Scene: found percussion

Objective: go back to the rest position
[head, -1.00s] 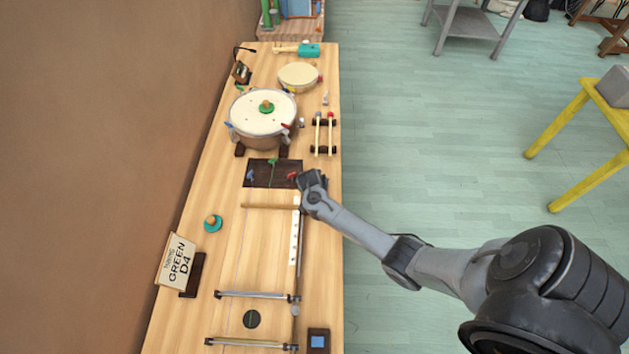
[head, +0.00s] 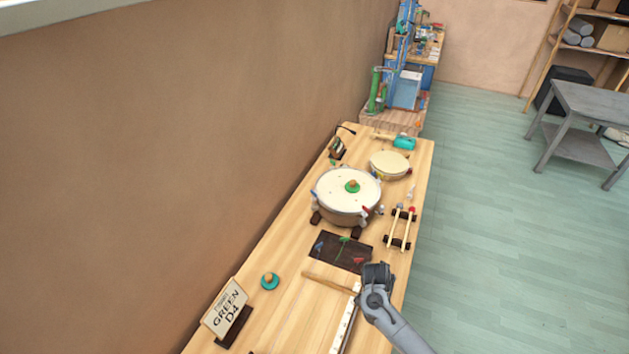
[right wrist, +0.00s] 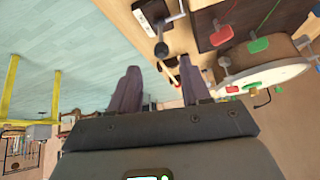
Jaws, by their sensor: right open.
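My right gripper (head: 376,272) is above the bench's right side, near the dark mat (head: 331,257). In the right wrist view its two dark fingers (right wrist: 160,88) stand apart with nothing between them. The bench top (head: 268,320) runs along the wall. A large drum (head: 330,190) with a green and orange knob (head: 352,186) on its skin sits beyond the mat. Its pale skin also shows in the right wrist view (right wrist: 262,78). My left gripper is in neither view.
A "GREEN D4" card (head: 225,308) stands at the left edge near a teal knob (head: 270,281). The floor (head: 500,230) on the right is open. A grey table (head: 590,105) stands farther back.

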